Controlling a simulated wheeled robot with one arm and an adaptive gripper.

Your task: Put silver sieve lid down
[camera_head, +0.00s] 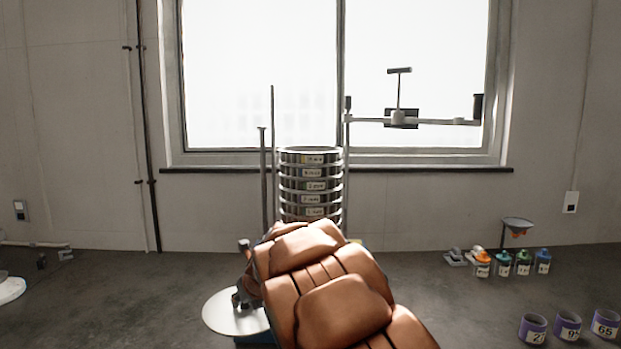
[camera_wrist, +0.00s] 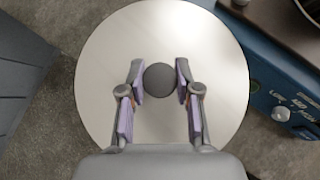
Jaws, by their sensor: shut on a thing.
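The silver sieve lid (camera_wrist: 105,75) is a round pale metal disc with a dark round knob (camera_wrist: 160,80) at its middle. My gripper (camera_wrist: 161,80) is shut on the knob, with a finger on either side of it. In the head view the lid (camera_head: 226,312) shows at the lower middle, left of the sieve stack, with my gripper (camera_head: 240,298) over it and my arm covering its right part. The lid looks level. I cannot tell whether it touches the surface below.
The sieve stack (camera_head: 310,185) stands between upright rods on the blue shaker base (camera_wrist: 275,75), close right of the lid. The shaker's swing arm (camera_head: 400,119) extends to the right. Bottles (camera_head: 502,264), a funnel (camera_head: 517,225) and purple-labelled cups (camera_head: 568,326) stand at right. A grey surface (camera_head: 110,300) lies open at left.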

